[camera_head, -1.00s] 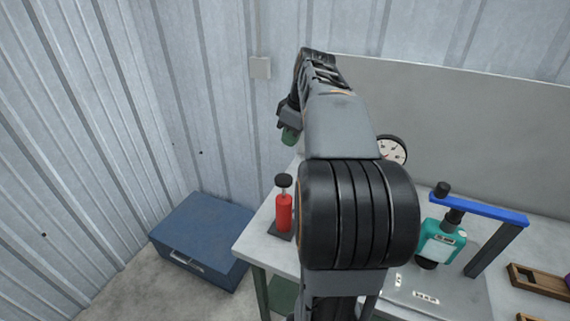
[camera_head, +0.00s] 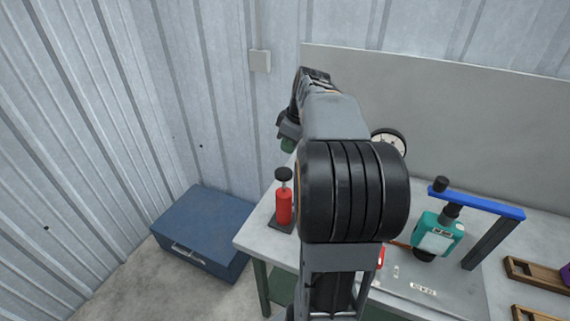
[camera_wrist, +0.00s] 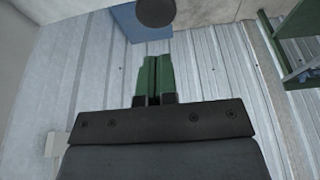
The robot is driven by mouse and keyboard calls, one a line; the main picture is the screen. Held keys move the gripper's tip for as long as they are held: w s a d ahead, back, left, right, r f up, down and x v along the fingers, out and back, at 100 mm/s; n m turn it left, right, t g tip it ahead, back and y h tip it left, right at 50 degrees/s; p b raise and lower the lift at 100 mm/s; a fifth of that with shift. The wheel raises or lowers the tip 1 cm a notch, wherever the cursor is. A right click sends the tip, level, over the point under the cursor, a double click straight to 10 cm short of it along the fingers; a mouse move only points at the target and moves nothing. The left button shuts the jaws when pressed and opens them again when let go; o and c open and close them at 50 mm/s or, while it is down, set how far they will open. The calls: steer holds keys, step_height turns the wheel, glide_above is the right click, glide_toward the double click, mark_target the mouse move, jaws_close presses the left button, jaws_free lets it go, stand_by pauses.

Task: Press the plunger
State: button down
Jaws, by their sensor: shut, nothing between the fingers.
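The plunger is a red cylinder (camera_head: 283,206) standing upright on a dark base at the left end of the table, with a black round knob (camera_head: 284,174) on a thin rod. The knob is raised above the red body. In the wrist view the dark knob (camera_wrist: 156,12) shows at the top edge, beyond the fingertips. My gripper (camera_head: 288,146) is above the knob in the head view, with a small gap visible between them. Its green fingers (camera_wrist: 153,62) are together and empty in the wrist view. The arm hides part of the table.
A blue chest (camera_head: 203,232) stands on the floor left of the table (camera_head: 262,243). A round gauge (camera_head: 388,143) is partly behind my arm. A teal device (camera_head: 438,236) stands by a blue-topped frame (camera_head: 480,204) at right. Wooden trays (camera_head: 540,275) lie farther right.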

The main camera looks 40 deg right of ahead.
glide_above(288, 173)
steer(key=x, duration=0.5)
steer(key=shift+s+d+f+p, duration=0.2)
steer(key=shift+s+p, duration=0.1)
steer(key=shift+p, duration=0.1)
steer(key=shift+f, duration=0.95)
step_height(288, 173, down, 6)
steer(key=b, duration=0.5)
steer(key=shift+r, duration=0.15)
